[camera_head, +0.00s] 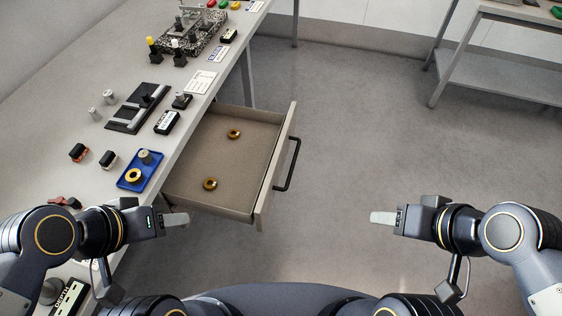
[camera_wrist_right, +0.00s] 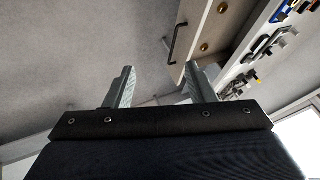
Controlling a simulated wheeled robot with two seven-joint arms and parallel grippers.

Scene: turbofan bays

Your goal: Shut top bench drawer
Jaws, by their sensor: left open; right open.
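The top bench drawer (camera_head: 222,142) is pulled out from the bench in the head view, with two brass rings (camera_head: 234,133) lying inside. Its black bar handle (camera_head: 290,164) is on the front panel (camera_head: 276,170), facing right. My left gripper (camera_head: 186,218) is open and empty, just in front of the drawer's near corner in the picture. My right gripper (camera_head: 374,217) is open and empty over the floor, to the right of the handle and apart from it. The right wrist view shows the open fingers (camera_wrist_right: 158,85), with the drawer (camera_wrist_right: 205,40) and handle (camera_wrist_right: 177,42) beyond them.
The bench top (camera_head: 75,125) on the left carries a blue tray (camera_head: 140,170), a black fixture (camera_head: 137,108) and several small parts. A second table with a lower shelf (camera_head: 500,80) stands at the back right. The floor (camera_head: 370,120) right of the drawer is clear.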

